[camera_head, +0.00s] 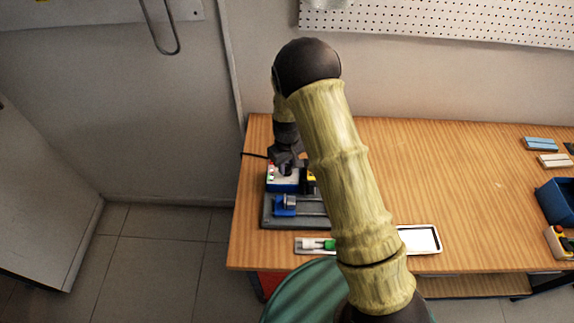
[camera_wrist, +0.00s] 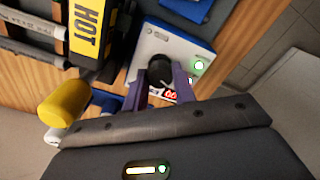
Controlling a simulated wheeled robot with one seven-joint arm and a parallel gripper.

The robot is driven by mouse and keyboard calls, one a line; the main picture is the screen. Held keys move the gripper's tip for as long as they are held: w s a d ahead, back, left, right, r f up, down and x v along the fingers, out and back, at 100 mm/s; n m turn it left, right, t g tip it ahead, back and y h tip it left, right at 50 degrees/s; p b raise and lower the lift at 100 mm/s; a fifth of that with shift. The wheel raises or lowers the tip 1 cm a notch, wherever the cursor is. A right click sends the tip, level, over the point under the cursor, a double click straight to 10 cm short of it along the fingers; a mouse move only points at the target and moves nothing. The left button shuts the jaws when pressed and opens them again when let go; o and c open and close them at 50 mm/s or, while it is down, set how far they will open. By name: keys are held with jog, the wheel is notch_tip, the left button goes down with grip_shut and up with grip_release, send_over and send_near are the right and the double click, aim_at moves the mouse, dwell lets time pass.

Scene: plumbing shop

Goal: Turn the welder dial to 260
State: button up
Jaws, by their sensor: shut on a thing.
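The welder is a blue and white box (camera_head: 285,178) at the left end of the table, partly hidden by my arm. Its white top panel (camera_wrist: 160,41) shows in the wrist view, with a lit green light (camera_wrist: 199,66) and a red display partly covered by a finger. The black round dial (camera_wrist: 160,70) sits on this panel. My gripper (camera_wrist: 167,82) is shut on the dial, one purple finger on each side. The dial's setting and the display's number cannot be read. In the head view my gripper (camera_head: 286,165) is small and dark above the welder.
A black and yellow "HOT" part (camera_wrist: 88,30) and a yellow cylinder (camera_wrist: 64,101) are close to my gripper. A grey base with a blue clamp (camera_head: 286,205) lies in front of the welder. A white tray (camera_head: 432,248) is at the front edge. The table's middle right is clear.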

aim_at(287, 166)
jog(key=m+b, duration=0.1)
jog(key=m, duration=0.5)
jog(key=shift+m+b, duration=0.4)
jog(key=m, duration=0.3)
jog(key=shift+m, duration=2.1)
jog(key=o, duration=1)
jog(key=shift+c, duration=0.2)
notch_tip(287, 166, up, 18)
jog(key=b, duration=0.3)
jog(key=shift+f+b, duration=0.25)
jog(key=shift+b, duration=0.1)
